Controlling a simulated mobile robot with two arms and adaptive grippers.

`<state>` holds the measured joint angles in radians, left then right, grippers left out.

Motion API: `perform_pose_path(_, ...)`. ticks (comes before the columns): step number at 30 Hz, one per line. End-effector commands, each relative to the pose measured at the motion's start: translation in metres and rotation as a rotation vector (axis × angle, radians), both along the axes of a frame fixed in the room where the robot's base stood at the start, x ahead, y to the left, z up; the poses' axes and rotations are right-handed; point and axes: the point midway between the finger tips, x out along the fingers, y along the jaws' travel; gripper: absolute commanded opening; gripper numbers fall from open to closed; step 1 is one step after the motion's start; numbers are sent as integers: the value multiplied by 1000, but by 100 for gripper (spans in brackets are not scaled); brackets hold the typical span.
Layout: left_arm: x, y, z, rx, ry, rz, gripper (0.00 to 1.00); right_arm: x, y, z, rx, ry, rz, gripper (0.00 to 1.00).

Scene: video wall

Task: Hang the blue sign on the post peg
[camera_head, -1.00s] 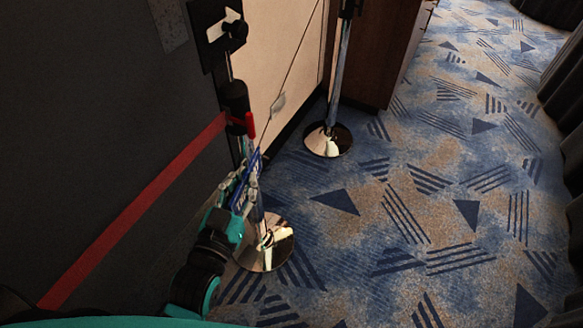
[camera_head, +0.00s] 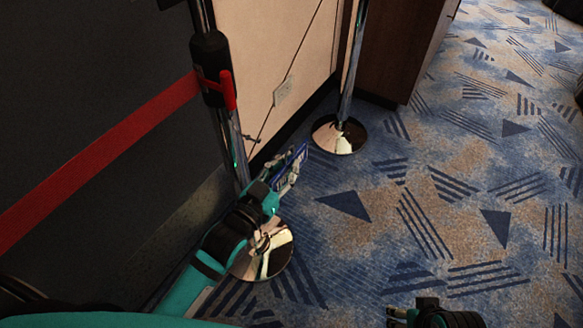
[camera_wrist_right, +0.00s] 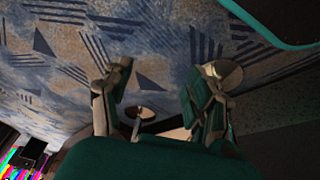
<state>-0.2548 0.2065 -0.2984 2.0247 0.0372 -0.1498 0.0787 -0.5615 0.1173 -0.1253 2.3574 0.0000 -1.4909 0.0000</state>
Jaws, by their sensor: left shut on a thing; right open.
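The blue sign (camera_head: 290,170) is a small blue plate, seen nearly edge-on in the head view. My left gripper (camera_head: 291,165) is shut on it and holds it to the right of the near chrome post (camera_head: 232,140), apart from it. A black belt head (camera_head: 210,68) with a red clip sits high on this post. My right gripper (camera_wrist_right: 160,75) is open and empty in the right wrist view. Part of the right arm shows at the head view's bottom edge.
A red belt (camera_head: 100,145) runs left from the near post. The near post's round base (camera_head: 265,252) is partly behind my left arm. A second chrome post (camera_head: 340,134) stands by the wall and wooden cabinet (camera_head: 395,45). Patterned carpet (camera_head: 450,180) is clear at right.

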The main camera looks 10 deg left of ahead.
Motion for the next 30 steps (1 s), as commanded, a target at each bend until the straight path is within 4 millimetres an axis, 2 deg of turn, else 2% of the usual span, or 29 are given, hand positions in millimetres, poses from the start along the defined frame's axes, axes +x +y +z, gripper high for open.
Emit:
perform_pose_path(15,9,25,-2,2,-2,0,0,-9,-1,26,1,-16,-1,58)
perform_pose_path(30,17,47,-3,1,-3,0,0,-9,-2,16,-1,-12,-1,58)
